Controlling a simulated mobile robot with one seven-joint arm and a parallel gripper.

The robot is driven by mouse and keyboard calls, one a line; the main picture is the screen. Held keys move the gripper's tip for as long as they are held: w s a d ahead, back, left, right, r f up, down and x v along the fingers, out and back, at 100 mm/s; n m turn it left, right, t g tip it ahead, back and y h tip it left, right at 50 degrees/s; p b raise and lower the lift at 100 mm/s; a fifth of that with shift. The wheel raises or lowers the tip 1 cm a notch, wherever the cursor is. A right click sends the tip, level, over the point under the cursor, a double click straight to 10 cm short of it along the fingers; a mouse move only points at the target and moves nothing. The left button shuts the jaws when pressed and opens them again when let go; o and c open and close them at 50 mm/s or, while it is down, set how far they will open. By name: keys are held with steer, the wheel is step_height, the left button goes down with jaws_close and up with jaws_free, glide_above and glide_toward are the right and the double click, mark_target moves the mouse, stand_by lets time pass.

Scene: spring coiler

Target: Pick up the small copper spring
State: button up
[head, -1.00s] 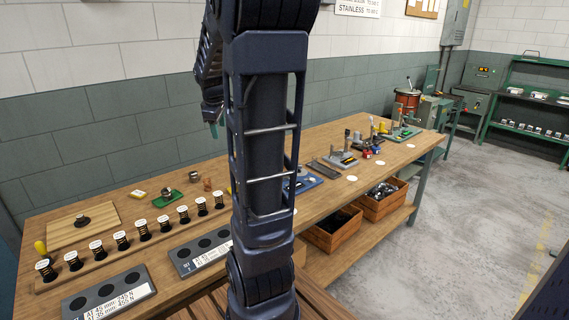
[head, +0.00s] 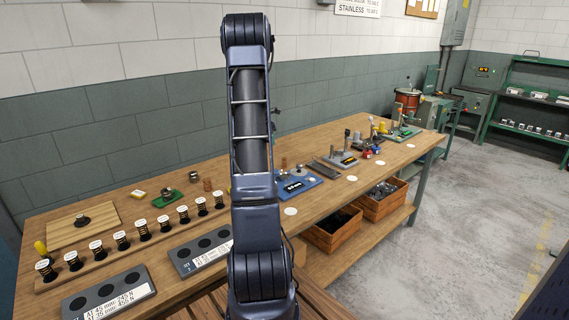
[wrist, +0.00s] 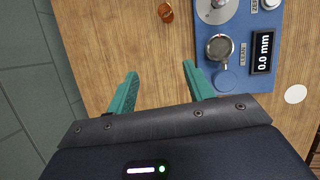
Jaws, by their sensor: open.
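A small copper-coloured piece (wrist: 165,12) lies on the wooden bench at the top of the wrist view. It looks like the copper spring, though its coils are too small to make out. In the head view a copper-coloured piece (head: 284,162) stands behind the blue gauge, and another (head: 207,184) stands left of my arm; I cannot tell for sure which is the small spring. My gripper (wrist: 160,72) is open and empty, its teal fingers apart above bare wood, short of the copper piece. In the head view my arm mostly hides the gripper.
The blue gauge (wrist: 231,84) with a 0.0 mm display is close to the right finger. The wall (wrist: 30,90) is on the left of the wrist view. Black springs with white caps (head: 144,231) and grey hole blocks (head: 108,292) fill the near left bench.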

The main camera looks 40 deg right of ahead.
mark_target(284, 159)
steer(key=d+f+n, duration=0.1)
steer(key=d+f, duration=0.2)
steer(key=f, duration=0.1)
steer(key=d+f, duration=0.3)
steer(key=f, duration=0.1)
steer(key=d+f+n, duration=0.1)
steer(key=d+f, duration=0.2)
steer(key=f, duration=0.1)
steer(key=shift+w+d+n+g, duration=0.3)
steer(key=shift+w+d, duration=0.05)
steer(key=shift+d, duration=0.05)
steer(key=shift+s+x, duration=0.15)
steer(key=shift+x, duration=1.15)
steer(key=shift+s+x, duration=0.1)
steer(key=shift+x, duration=1.15)
steer(key=c, duration=1.1)
steer(key=shift+o, duration=0.2)
